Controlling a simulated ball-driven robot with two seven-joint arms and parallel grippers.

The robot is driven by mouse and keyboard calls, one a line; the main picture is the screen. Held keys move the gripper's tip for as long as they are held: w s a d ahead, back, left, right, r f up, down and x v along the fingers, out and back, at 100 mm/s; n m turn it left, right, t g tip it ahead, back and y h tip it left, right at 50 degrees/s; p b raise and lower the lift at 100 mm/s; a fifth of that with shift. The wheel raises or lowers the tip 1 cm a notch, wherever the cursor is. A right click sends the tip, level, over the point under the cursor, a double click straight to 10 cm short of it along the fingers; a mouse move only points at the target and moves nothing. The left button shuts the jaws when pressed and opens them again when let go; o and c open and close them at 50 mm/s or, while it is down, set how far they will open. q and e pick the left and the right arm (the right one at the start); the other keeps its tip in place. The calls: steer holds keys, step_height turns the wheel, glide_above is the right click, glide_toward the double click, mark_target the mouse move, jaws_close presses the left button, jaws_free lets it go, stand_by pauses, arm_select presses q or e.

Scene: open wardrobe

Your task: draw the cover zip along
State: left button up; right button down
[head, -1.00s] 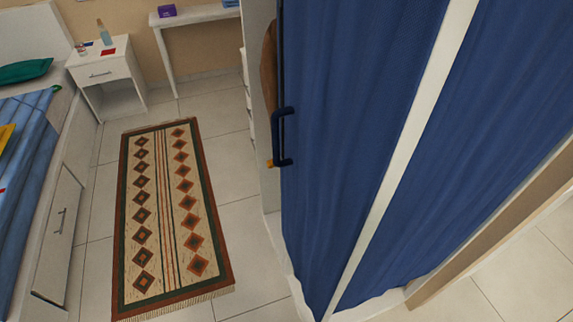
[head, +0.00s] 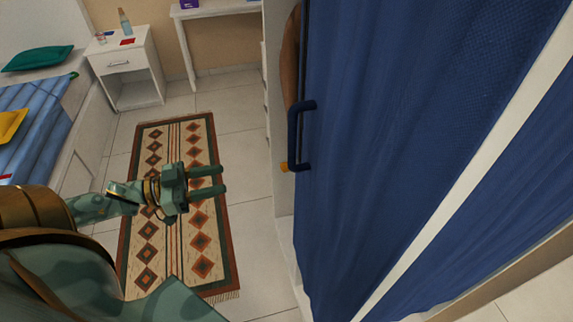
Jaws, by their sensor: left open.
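The blue wardrobe cover (head: 390,140) hangs over the wardrobe's front on the right half of the head view. A dark zip line runs down its left edge. A dark blue handle-shaped pull (head: 294,135) with a small orange piece at its lower left sits on that edge. My left gripper (head: 222,180) is open and empty, left of the pull and apart from it, with its two fingers pointing right toward it. It shows over the patterned rug. My right gripper is not in view.
The rug (head: 150,240) lies on the tiled floor. A bed (head: 40,150) is at the left. A white nightstand (head: 125,67) and a white desk (head: 215,13) stand at the back. A pale upright strip (head: 470,170) crosses the cover. A brown thing shows behind the cover's left edge.

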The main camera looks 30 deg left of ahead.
mark_target(281, 167)
arm_select(q)
steer(key=b+x, duration=0.4)
steer(key=x, duration=1)
steer(key=shift+w+f, duration=0.15)
steer(key=shift+w, duration=0.05)
steer(key=shift+w+d, duration=0.35)
steer(key=shift+w, duration=0.05)
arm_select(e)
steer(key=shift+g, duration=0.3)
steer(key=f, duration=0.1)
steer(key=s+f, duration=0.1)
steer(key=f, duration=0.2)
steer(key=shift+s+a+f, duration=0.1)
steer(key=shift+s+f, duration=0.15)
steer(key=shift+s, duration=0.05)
arm_select(q)
jaws_close()
